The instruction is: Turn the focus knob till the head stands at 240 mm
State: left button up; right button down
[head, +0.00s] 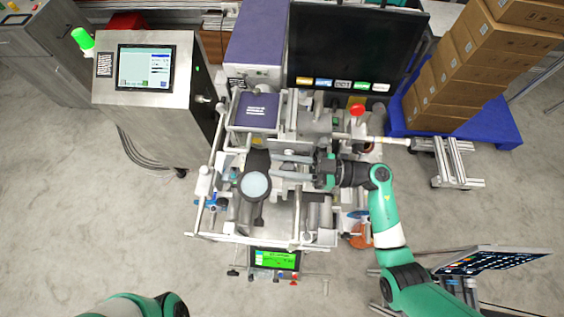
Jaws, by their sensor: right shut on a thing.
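My right gripper (275,167) reaches in from the right over the middle of the metal rig (312,238). Its two fingers point left and are closed on a small part, which I take to be the focus knob; the fingers largely hide it. A round pale disc in a dark ring (255,185) lies just left of and below the fingertips. A purple-topped block (258,110) stands behind them. The head and its mm scale cannot be made out at this size. Of my left arm only a green link shows at the bottom left; its gripper is out of view.
A large dark screen (352,50) stands behind the rig, and a control cabinet with a lit panel (146,68) at left. Stacked cartons (465,65) stand at right. A small green display (274,259) sits at the rig's front. The floor at left is clear.

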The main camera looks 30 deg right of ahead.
jog(key=shift+s+a+r+y, duration=0.15)
jog(key=shift+y, duration=0.45)
jog(key=c, duration=0.8)
grip_release()
jog(key=shift+s, duration=0.1)
jog(key=shift+c, duration=0.2)
jog(key=shift+o, duration=0.3)
jog(key=shift+s, duration=0.1)
jog(key=b+v, duration=0.1)
jog(key=v, duration=1)
jog(key=shift+s+d+f, duration=0.2)
